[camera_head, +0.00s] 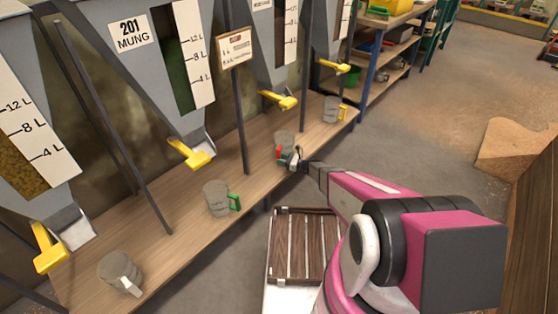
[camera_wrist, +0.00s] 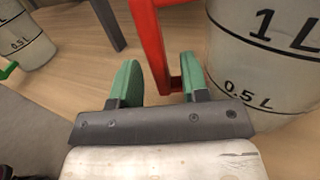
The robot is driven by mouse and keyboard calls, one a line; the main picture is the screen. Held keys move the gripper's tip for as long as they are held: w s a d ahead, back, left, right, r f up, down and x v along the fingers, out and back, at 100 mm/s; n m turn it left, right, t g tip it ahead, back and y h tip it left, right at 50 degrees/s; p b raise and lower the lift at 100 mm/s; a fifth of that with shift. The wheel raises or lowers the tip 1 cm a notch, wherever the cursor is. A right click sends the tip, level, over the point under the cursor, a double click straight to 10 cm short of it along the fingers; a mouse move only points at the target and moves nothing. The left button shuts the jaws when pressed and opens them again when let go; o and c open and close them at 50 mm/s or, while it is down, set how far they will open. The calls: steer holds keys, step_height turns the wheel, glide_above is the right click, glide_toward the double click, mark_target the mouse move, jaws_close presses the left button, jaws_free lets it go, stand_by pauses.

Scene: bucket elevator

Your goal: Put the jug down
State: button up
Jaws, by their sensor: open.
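A grey jug with a red handle (camera_head: 284,140) stands upright on the wooden bench (camera_head: 258,172) in the head view, partly behind my gripper (camera_head: 293,160). In the wrist view, this jug (camera_wrist: 264,65), marked 1 L and 0.5 L, fills the right side. Its red handle (camera_wrist: 150,45) comes down between the green fingers of my gripper (camera_wrist: 162,80). The fingers are open, with space seen on both sides of the handle's lower part. The jug's underside is hidden, but it appears to rest on the bench.
Other jugs stand on the bench: green-handled (camera_head: 217,198), white-handled (camera_head: 120,272) and yellow-handled (camera_head: 333,109). Hoppers with yellow levers (camera_head: 197,156) hang above. A dark post (camera_head: 240,120) rises from the bench. A slatted wooden crate or pallet (camera_head: 303,245) lies below in front.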

steer(key=v, duration=1)
steer(key=s+d+r+n+g+h, duration=0.2)
steer(key=s+r+n+g+h, duration=0.45)
steer(key=s+r+n, duration=0.7)
steer(key=s+d+r+n+t+h, duration=0.1)
steer(key=s+d+r+n+h, duration=0.3)
steer(key=r, duration=0.4)
steer(key=s+d+r+n+h, duration=0.3)
steer(key=s+d+r+h, duration=0.4)
steer(key=s+d+r, duration=0.1)
steer(key=shift+r+n+t, duration=0.35)
steer(key=shift+r, duration=0.15)
steer(key=shift+s, duration=0.1)
